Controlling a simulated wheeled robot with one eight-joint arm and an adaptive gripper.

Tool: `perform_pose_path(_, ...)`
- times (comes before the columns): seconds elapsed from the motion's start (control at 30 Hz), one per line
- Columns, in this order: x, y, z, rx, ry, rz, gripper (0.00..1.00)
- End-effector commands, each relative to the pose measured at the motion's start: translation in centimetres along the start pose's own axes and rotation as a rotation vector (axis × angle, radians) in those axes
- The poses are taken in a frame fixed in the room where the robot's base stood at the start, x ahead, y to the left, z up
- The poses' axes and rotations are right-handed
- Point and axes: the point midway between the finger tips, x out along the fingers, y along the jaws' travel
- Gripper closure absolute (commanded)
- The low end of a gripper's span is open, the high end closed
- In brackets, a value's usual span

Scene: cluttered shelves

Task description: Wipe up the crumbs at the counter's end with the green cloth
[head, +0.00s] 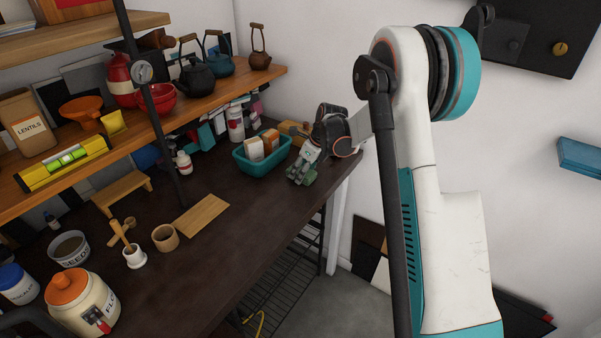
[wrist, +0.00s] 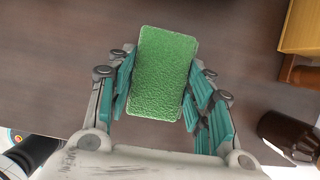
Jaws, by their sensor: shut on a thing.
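My gripper (head: 304,174) is over the right end of the dark brown counter (head: 262,215), near its edge. In the wrist view my gripper (wrist: 160,95) has its teal-padded fingers on both sides of the green cloth (wrist: 163,72), closed on it. The cloth looks like a flat, textured green rectangle, slightly tilted, with counter behind it. I cannot tell whether it touches the counter. In the head view the fingers mostly hide the cloth. No crumbs can be made out clearly in either view.
A teal bin (head: 248,168) with boxes stands just left of my gripper. A wooden item (head: 292,130) is behind it. A wooden board (head: 201,215) lies farther left, with a mortar (head: 134,259) and cup (head: 165,238). A loaded shelf (head: 215,112) overhangs the counter's back.

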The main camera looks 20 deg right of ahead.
Motion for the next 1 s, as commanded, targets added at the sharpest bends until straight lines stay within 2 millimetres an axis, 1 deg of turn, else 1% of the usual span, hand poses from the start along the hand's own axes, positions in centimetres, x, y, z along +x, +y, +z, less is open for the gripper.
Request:
perform_pose_path(0.17, 0.1, 0.6, 0.0, -0.001, 0.000, 0.001, 0.83)
perform_pose_path(0.4, 0.1, 2.4, 0.0, -0.001, 0.000, 0.001, 0.83)
perform_pose_path(0.67, 0.1, 3.3, 0.0, -0.001, 0.000, 0.001, 0.83)
perform_pose_path(0.9, 0.2, 5.1, -0.1, -0.001, 0.001, 0.002, 0.83)
perform_pose_path(1.0, 0.3, 5.5, -0.1, -0.001, 0.001, 0.002, 0.83)
